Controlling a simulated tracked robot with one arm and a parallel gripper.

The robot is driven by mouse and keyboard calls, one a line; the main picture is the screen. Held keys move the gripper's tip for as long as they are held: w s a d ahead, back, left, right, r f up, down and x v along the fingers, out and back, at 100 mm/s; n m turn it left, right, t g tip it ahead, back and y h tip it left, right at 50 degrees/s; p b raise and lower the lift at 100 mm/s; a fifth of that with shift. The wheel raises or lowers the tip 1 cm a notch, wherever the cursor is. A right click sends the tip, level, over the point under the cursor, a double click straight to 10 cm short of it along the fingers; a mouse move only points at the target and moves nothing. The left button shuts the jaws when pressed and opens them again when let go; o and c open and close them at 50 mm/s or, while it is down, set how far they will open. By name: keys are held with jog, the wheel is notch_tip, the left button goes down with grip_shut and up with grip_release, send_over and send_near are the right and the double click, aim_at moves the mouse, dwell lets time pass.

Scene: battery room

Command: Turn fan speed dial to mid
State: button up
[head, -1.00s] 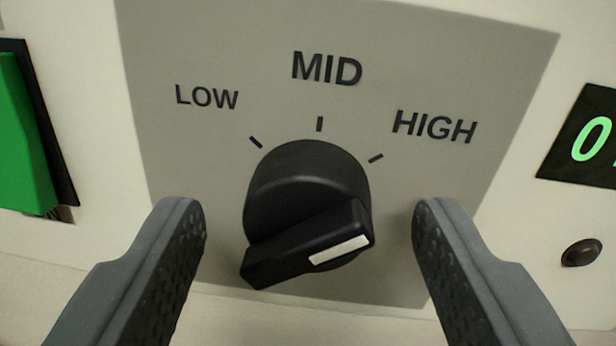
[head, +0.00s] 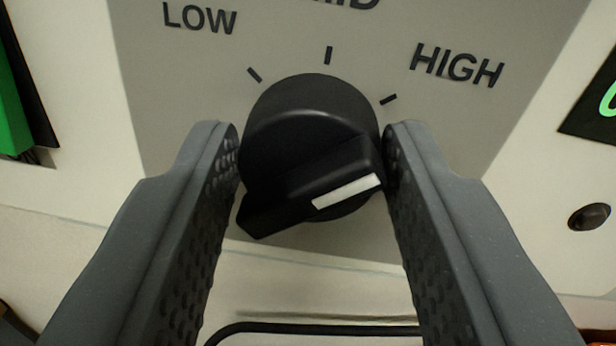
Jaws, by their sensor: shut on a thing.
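The fan speed dial (head: 310,135) is a round black knob with a raised bar grip and a white pointer mark. It sits on a grey label plate (head: 290,40) with LOW, MID and HIGH marks; MID is partly cut off at the top edge. The bar is tilted, with its white mark at the right end, toward the HIGH side and below the HIGH tick. My gripper (head: 312,150) is shut on the dial, one ridged finger at its left side and one at its right.
A green switch (head: 12,105) in a black frame is at the left edge. A dark display (head: 598,105) with a green digit is at the right edge, above a small dark button (head: 589,216). A black curved bar (head: 310,327) shows below the panel.

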jog(key=n+b, duration=0.2)
jog(key=n, duration=0.2)
jog(key=shift+f, duration=0.15)
jog(key=n+b, duration=0.1)
jog(key=n, duration=0.1)
jog(key=n+b, duration=0.1)
jog(key=n, duration=0.1)
jog(key=shift+a+n+g, duration=0.2)
jog(key=shift+n+g, duration=0.1)
jog(key=shift+n, duration=0.1)
dwell(0.3)
jog(key=o, duration=1)
jog(key=shift+c, duration=0.2)
jog(key=s, duration=1.3)
jog(key=shift+s+d+r, duration=0.3)
jog(key=shift+s+r, duration=0.05)
jog(key=shift+r, duration=0.05)
